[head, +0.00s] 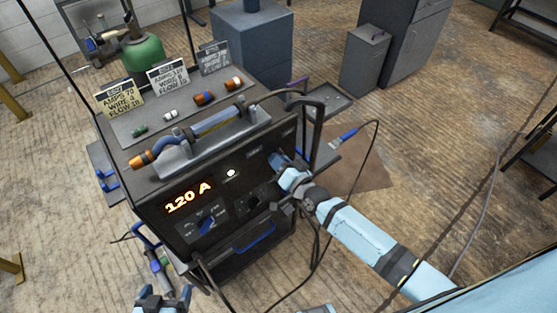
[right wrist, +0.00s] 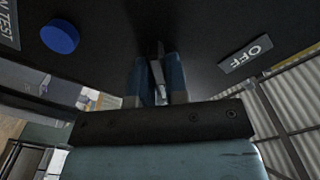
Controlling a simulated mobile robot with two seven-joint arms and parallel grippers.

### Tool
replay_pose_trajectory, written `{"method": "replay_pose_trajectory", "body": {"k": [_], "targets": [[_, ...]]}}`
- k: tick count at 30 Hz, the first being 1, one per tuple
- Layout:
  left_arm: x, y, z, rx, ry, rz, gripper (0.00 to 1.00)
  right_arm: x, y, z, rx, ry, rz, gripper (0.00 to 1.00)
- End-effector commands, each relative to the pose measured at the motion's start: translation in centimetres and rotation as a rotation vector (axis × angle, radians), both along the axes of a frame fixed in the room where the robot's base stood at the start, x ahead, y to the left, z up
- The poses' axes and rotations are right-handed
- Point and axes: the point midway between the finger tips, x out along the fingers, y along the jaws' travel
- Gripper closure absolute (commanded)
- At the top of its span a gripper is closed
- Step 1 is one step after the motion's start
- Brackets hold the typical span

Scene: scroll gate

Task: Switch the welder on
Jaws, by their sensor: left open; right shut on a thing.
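The welder (head: 165,238) is a dark box on a cart, with its front panel facing me. Its display (head: 188,198) glows orange and reads "120 A". My right gripper (head: 279,161) is at the right part of the panel. In the right wrist view my right gripper (right wrist: 158,85) is shut on a small grey switch lever (right wrist: 157,72) on the dark panel. An "OFF" label (right wrist: 246,54) is to the right of the lever, and a blue button (right wrist: 60,36) is to the left. My left gripper (head: 163,298) is open and empty at the bottom left, below the welder.
Several cards (head: 168,76) and small coloured parts stand on the welder's top, behind a blue-grey handle (head: 215,122). A green cylinder (head: 143,57) is behind. A cable (head: 376,145) hangs at the right.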

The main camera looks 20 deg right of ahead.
Motion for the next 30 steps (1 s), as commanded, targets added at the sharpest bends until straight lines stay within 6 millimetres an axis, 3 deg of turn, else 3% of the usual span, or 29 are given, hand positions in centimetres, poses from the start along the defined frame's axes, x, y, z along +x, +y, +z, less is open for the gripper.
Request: {"method": "replay_pose_trajectory", "body": {"k": [13, 14, 16, 17, 25, 30], "targets": [[0.0, 0.0, -0.1, 0.001, 0.002, 0.000, 0.09, -0.1, 0.0, -0.1, 0.010, 0.007, 0.001, 1.00], [0.0, 0.0, -0.1, 0.001, 0.002, 0.000, 0.09, -0.1, 0.0, -0.1, 0.010, 0.007, 0.001, 0.79], [0.0, 0.0, -0.1, 0.001, 0.002, 0.000, 0.09, -0.1, 0.0, -0.1, 0.010, 0.007, 0.001, 0.63], [0.0, 0.0, -0.1, 0.001, 0.002, 0.000, 0.09, -0.1, 0.0, -0.1, 0.010, 0.006, 0.001, 0.60], [0.0, 0.0, -0.1, 0.001, 0.002, 0.000, 0.09, -0.1, 0.0, -0.1, 0.009, 0.005, 0.000, 0.60], [0.0, 0.0, -0.2, 0.000, 0.001, -0.001, 0.09, -1.7, -0.6, -0.2, 0.008, 0.007, 0.000, 0.60]]}}
